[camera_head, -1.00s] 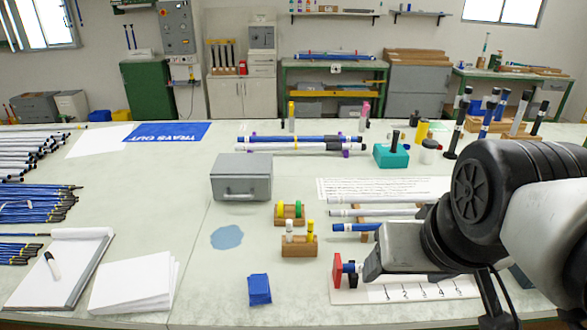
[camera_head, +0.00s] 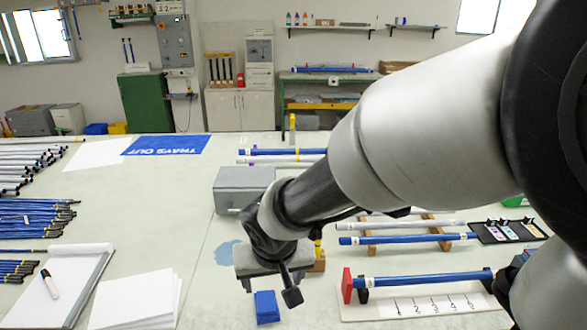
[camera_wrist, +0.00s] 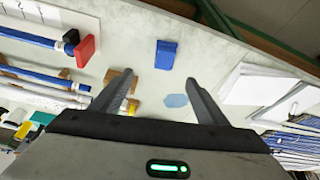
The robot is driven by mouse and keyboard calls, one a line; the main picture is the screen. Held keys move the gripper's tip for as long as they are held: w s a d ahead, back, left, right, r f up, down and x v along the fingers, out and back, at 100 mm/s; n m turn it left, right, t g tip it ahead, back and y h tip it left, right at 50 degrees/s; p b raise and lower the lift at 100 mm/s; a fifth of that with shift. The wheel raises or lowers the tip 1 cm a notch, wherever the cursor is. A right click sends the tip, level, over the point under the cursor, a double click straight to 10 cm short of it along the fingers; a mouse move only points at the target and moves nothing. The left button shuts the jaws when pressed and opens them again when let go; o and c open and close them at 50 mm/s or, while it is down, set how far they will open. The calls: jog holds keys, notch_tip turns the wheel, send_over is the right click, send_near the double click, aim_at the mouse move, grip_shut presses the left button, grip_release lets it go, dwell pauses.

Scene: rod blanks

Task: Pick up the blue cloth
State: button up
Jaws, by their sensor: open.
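The blue cloth (camera_head: 266,307) is a small folded, deep-blue block lying on the pale bench near its front edge. It also shows in the wrist view (camera_wrist: 166,55), beyond the fingertips and roughly between their lines. My gripper (camera_head: 269,288) is above the bench just behind the cloth in the head view. In the wrist view my gripper (camera_wrist: 160,78) has its two fingers spread wide with nothing between them. The cloth looks apart from both fingers.
A flat light-blue patch (camera_head: 226,252) lies behind the cloth, partly hidden by my gripper. A grey box (camera_head: 240,188) stands farther back. A white fixture (camera_head: 420,304) holding a blue rod is to the right. White paper (camera_head: 135,300) lies left, with clear bench between.

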jog(key=b, duration=0.5)
send_over(266, 303)
jog(key=s+d, duration=0.1)
jog(key=s, duration=0.1)
notch_tip(266, 303, down, 11)
jog(key=shift+s+d+r, duration=0.15)
jog(key=shift+a+b+x, duration=0.2)
jog(key=shift+b+x, duration=0.4)
jog(key=shift+x, duration=0.85)
jog(key=shift+a+b+x, duration=0.15)
jog(key=shift+b+x, duration=0.45)
jog(key=shift+x, duration=0.85)
jog(key=shift+r, duration=0.15)
jog(key=c, duration=1.2)
